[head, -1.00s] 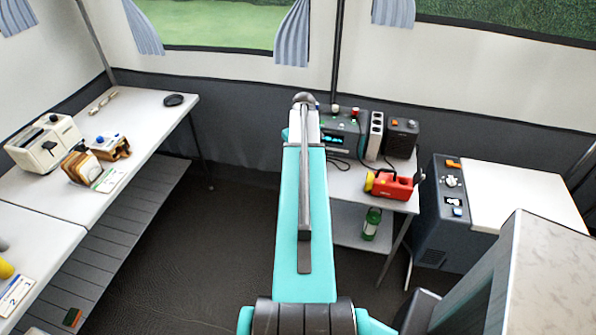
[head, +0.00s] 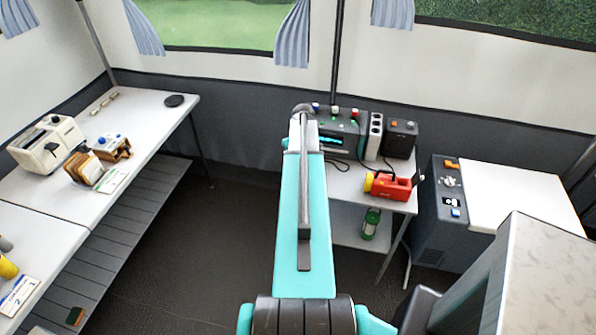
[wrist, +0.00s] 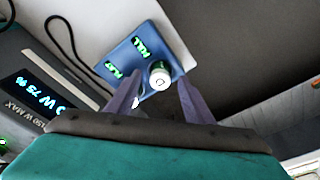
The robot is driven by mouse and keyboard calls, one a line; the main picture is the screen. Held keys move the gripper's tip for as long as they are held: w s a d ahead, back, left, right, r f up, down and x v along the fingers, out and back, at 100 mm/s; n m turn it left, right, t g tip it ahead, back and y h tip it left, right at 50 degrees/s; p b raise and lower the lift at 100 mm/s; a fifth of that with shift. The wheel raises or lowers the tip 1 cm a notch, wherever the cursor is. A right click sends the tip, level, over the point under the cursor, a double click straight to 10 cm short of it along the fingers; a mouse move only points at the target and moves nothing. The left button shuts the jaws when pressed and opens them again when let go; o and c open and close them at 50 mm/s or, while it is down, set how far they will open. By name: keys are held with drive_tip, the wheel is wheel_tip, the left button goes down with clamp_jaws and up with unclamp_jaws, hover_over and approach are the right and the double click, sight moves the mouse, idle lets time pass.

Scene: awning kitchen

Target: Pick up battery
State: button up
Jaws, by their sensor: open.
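A battery (wrist: 160,74) with a pale round end and a dark green side shows in the wrist view, on a blue tray (wrist: 178,49) with green-lettered labels. My gripper (wrist: 159,84) is open, with one finger on either side of the battery in the picture. I cannot tell whether the fingertips are level with it or still above it. A small white thing (wrist: 136,103) shows beside the left finger, mostly hidden. In the head view my arm hides the gripper, tray and battery.
A device with a lit display (wrist: 38,92) and a black cable (wrist: 66,38) lie left of the tray in the wrist view. In the head view, a red and yellow torch (head: 389,185) and dark boxes (head: 400,138) stand on the small table to the right of my arm.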

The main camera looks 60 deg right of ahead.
drive_tip(key=shift+w+f+p, duration=0.15)
drive_tip(key=shift+f+p, duration=0.15)
drive_tip(key=shift+f, duration=0.8)
drive_tip(key=shift+c, duration=0.4)
drive_tip(key=c, duration=1)
